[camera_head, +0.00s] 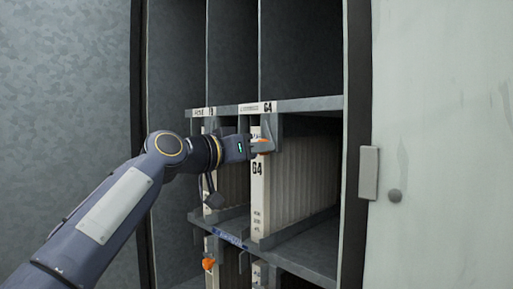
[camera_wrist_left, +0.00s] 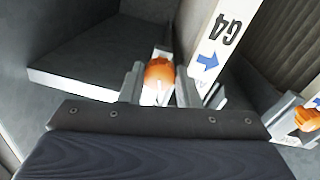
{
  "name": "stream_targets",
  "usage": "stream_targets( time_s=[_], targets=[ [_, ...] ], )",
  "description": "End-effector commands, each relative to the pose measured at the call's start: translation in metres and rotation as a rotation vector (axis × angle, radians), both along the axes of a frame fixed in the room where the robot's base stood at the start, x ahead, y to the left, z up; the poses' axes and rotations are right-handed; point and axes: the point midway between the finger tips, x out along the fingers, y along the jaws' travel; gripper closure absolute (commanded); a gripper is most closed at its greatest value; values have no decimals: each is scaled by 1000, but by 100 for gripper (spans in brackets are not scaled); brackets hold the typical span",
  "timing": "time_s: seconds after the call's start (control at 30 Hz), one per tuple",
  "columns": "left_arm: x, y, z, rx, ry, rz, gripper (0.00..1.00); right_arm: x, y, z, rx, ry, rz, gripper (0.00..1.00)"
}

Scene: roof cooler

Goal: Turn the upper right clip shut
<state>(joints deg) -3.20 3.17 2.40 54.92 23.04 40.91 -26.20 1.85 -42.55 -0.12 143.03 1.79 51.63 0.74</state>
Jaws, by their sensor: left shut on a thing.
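The upper right clip (camera_head: 264,146) is orange and sits at the upper front of the white filter frame marked G4 (camera_head: 257,190). My left gripper (camera_head: 262,141) reaches it from the left and hides part of it. In the left wrist view the orange clip (camera_wrist_left: 159,72) lies between the two grey fingers of my left gripper (camera_wrist_left: 159,88), which is shut on it. The G4 label and a blue arrow on the frame (camera_wrist_left: 215,50) show just beside the right finger. My right gripper is in neither view.
A second orange clip (camera_head: 208,264) shows lower left. Another orange clip (camera_wrist_left: 306,118) is at the right edge of the wrist view. A grey shelf rail (camera_head: 305,104) runs just above my gripper. The open door (camera_head: 440,120) stands at the right.

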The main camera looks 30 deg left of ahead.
Motion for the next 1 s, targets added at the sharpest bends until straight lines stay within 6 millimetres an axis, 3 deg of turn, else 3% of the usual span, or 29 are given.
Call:
stream_targets(
  time_s=[1.0],
  targets=[
    [-1, -1, 2, -891, 311, 0, 93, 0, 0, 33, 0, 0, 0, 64]
  ],
)
